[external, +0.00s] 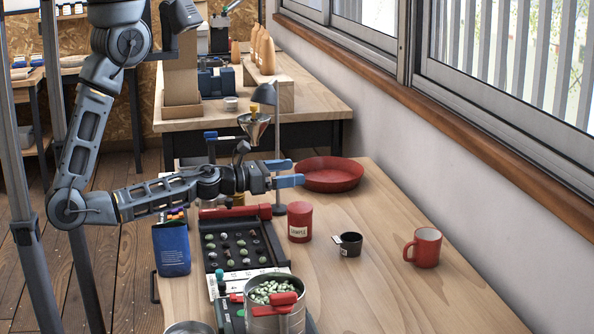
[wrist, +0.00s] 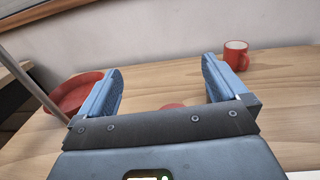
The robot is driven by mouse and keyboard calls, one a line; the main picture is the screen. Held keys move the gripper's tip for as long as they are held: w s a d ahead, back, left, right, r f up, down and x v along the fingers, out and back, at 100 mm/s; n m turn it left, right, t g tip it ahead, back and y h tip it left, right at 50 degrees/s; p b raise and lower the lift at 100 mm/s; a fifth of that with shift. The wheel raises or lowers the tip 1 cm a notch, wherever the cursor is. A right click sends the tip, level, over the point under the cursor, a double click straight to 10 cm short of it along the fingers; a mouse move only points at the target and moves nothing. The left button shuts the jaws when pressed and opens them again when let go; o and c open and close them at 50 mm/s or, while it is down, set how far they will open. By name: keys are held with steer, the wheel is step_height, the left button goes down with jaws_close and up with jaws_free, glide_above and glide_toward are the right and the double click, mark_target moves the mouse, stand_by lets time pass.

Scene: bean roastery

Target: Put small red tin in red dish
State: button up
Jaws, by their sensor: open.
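The small red tin (external: 300,226) stands upright on the wooden table, with a white label on its side. In the wrist view a sliver of red, likely its top (wrist: 172,106), shows just past the gripper body between the fingers. The shallow round red dish (external: 330,176) lies on the table's far part; in the wrist view it is at left (wrist: 72,92), partly hidden by a finger. My gripper (external: 294,173) is open with nothing between its blue fingers, above the table. In the external view it appears above the tin and left of the dish.
A small black cup (external: 349,244) and a red mug (external: 423,248) stand right of the tin. A black bean tray (external: 236,245) and a pot of beans (external: 274,312) are left and nearer. The right front table is clear.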

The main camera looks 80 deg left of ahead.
step_height(320, 180, up, 13)
steer(key=n+g+y+b, duration=0.2)
steer(key=n+y+b, duration=0.3)
steer(key=y, duration=0.2)
glide_above(296, 221)
steer(key=s, duration=0.1)
step_height(296, 221, down, 5)
step_height(296, 221, up, 5)
steer(key=d+n+g+y+b, duration=0.2)
steer(key=n+g+y+b, duration=0.2)
steer(key=n+g+y, duration=0.25)
steer(key=shift+m+y, duration=0.35)
steer(key=f, duration=2.5)
steer(key=shift+a+f, duration=0.15)
steer(key=shift+a, duration=0.15)
steer(key=shift+x, duration=2.5)
steer(key=shift+c, duration=0.5)
